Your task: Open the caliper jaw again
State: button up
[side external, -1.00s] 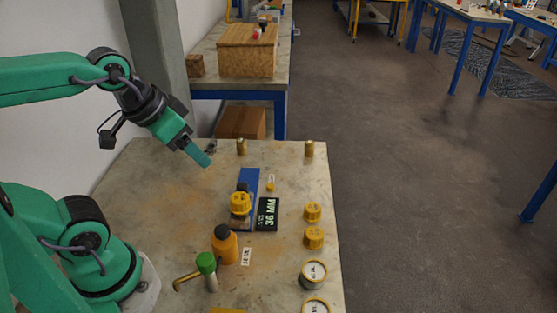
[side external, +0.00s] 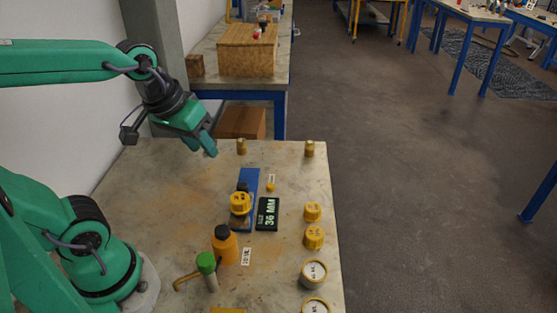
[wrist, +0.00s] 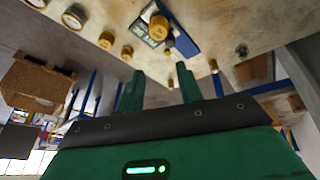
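The caliper (side external: 249,180) is a blue bar lying on the table, with a dark block (side external: 242,187) on it and a black display (side external: 267,214) reading 36 MM beside it. A yellow flanged vessel (side external: 240,203) sits at the caliper; whether the jaw touches it I cannot tell. The caliper (wrist: 183,38) and yellow vessel (wrist: 158,27) also show at the top of the wrist view. My gripper (side external: 203,145) is above the table's back left, left of and behind the caliper. In the wrist view my gripper (wrist: 159,88) has its fingers apart, with nothing between them.
A small yellow knob (side external: 270,187) is right of the bar. Two brass posts (side external: 241,147) (side external: 309,149) stand at the back. Yellow caps (side external: 313,212) and round-labelled vessels (side external: 313,273) line the right edge. An orange bottle (side external: 225,247) and green-topped tool (side external: 206,264) stand in front.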

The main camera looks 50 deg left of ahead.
jog(key=w+a+f+n+g, duration=0.2)
jog(key=w+f+n+g, duration=0.15)
jog(key=w+n, duration=0.4)
jog(key=n+g, duration=0.1)
jog(key=n, duration=0.6)
send_over(242, 185)
notch_tip(242, 185, down, 7)
jog(key=shift+w+f, duration=0.1)
jog(key=shift+f, duration=0.1)
jog(key=shift+f, duration=0.1)
jog(key=shift+f, duration=3.8)
jog(key=shift+c, duration=0.5)
grip_shut()
